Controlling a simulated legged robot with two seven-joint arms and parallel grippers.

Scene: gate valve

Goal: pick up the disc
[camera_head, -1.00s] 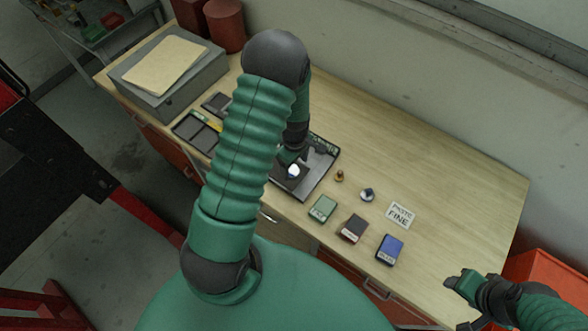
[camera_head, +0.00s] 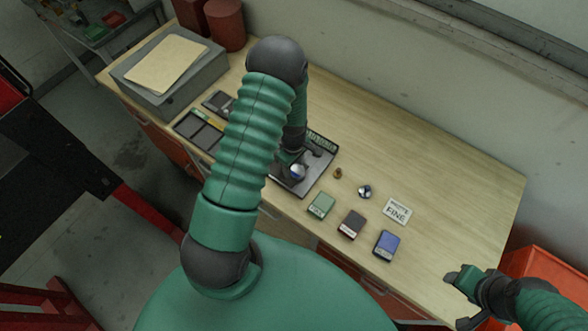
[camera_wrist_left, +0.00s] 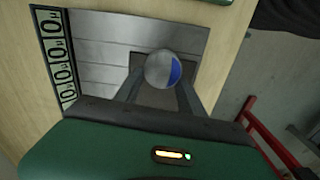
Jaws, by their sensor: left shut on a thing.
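The disc (camera_wrist_left: 162,70) is round, silver-grey with a blue patch on one side. In the left wrist view it sits between the two fingertips of my left gripper (camera_wrist_left: 160,84), which is shut on it. In the head view the disc (camera_head: 298,172) shows over the dark tray (camera_head: 318,170), just below my left gripper (camera_head: 292,160). My arm hides part of the tray. I cannot tell how far the disc is above the tray floor.
A small silver-and-dark round piece (camera_head: 365,191) and a brass piece (camera_head: 338,173) lie right of the tray. Green (camera_head: 321,204), dark (camera_head: 352,224) and blue boxes (camera_head: 387,245) line the near edge beside a "FINE" card (camera_head: 396,211). The table's far right is clear.

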